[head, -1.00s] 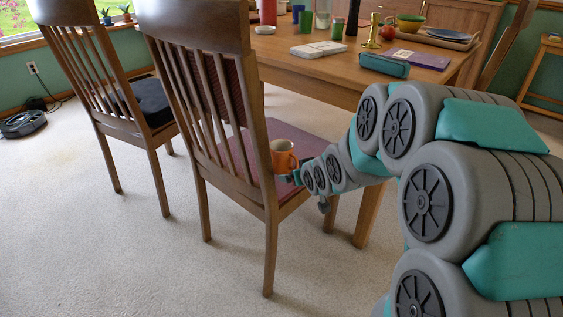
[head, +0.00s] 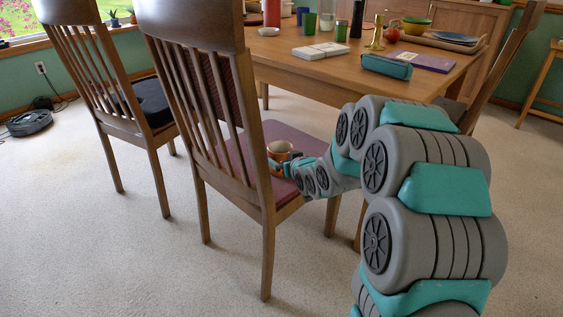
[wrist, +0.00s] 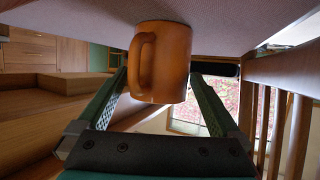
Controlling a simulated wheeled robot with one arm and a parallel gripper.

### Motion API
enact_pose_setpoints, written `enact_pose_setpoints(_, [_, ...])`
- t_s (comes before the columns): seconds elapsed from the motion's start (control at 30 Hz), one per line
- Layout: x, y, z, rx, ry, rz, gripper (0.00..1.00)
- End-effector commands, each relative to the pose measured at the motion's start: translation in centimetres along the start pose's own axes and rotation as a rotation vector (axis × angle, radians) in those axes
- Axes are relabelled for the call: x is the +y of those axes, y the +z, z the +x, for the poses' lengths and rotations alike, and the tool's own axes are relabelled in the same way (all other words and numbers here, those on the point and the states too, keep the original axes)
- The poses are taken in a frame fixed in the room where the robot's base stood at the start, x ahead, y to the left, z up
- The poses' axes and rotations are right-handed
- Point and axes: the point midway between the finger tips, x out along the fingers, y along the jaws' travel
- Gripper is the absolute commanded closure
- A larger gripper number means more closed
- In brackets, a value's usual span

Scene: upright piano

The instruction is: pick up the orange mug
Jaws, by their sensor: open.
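The orange mug (head: 280,150) stands upright on the dark red seat (head: 240,146) of the nearer wooden chair, close to the chair's right side. The wrist view is upside down, so the mug (wrist: 168,62) seems to hang from the seat (wrist: 70,14), its handle toward the left. My gripper (wrist: 159,82) is open, with one green finger on each side of the mug. A small gap seems to show beside the fingers; contact cannot be told. In the head view my gripper (head: 279,168) partly covers the mug's lower part.
The chair's slatted back (head: 205,95) rises left of the mug. The wooden table (head: 335,72) stands behind, bearing a teal case (head: 386,67), a purple book (head: 425,62) and other items. A second chair (head: 95,80) is at left. Open carpet lies in front.

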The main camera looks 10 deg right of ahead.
Motion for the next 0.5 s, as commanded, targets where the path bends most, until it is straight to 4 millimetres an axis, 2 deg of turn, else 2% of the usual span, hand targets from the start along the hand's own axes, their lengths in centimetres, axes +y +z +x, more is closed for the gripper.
enact_pose_setpoints(0.23, [-0.1,0.1,3.2,-0.001,-0.001,0.001,0.00])
enact_pose_setpoints(0.5, [-0.1,0.1,3.9,-0.001,0.000,0.001,0.00])
